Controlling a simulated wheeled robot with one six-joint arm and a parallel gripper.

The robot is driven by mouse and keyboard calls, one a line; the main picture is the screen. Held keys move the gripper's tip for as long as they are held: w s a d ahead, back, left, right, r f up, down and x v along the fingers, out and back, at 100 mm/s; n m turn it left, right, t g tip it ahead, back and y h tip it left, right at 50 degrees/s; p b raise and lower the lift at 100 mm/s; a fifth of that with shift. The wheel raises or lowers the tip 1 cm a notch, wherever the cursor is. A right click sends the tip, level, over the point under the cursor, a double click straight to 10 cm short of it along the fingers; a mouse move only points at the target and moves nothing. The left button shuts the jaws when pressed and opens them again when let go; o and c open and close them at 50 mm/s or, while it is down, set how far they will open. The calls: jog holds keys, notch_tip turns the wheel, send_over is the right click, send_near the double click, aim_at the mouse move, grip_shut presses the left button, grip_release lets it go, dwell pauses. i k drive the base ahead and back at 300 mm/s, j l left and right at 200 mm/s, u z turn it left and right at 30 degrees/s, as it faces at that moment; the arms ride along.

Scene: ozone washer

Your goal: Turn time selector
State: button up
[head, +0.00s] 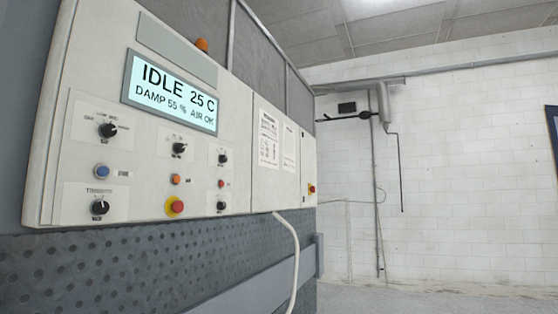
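A white control panel (225,192) fills the left of the head view, seen at a steep angle. It carries several black rotary knobs: one at upper left (108,130), one at lower left (99,207), one in the upper middle (179,149), and smaller ones farther right (222,158) and below it (221,206). Most labels are too small to read, so I cannot tell which knob is the time selector. The lit display (172,92) reads IDLE 25 C, DAMP 55 %, AIR OK. My gripper is not in view.
A white hose (294,255) hangs below the panel. The floor (440,302) at right looks clear before a white brick wall (470,170).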

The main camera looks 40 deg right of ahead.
aim_at(178, 148)
jog(key=i+l+z, duration=0.1)
jog(key=l, duration=0.3)
jog(key=i+l+z, duration=0.1)
jog(key=l, duration=0.25)
jog(key=i+l+z, duration=0.1)
jog(key=i+l, duration=0.15)
jog(key=i+l+z, duration=0.1)
jog(key=l, duration=0.35)
jog(key=i+l, duration=0.25)
jog(key=k+l+z, duration=0.05)
jog(key=l, duration=0.05)
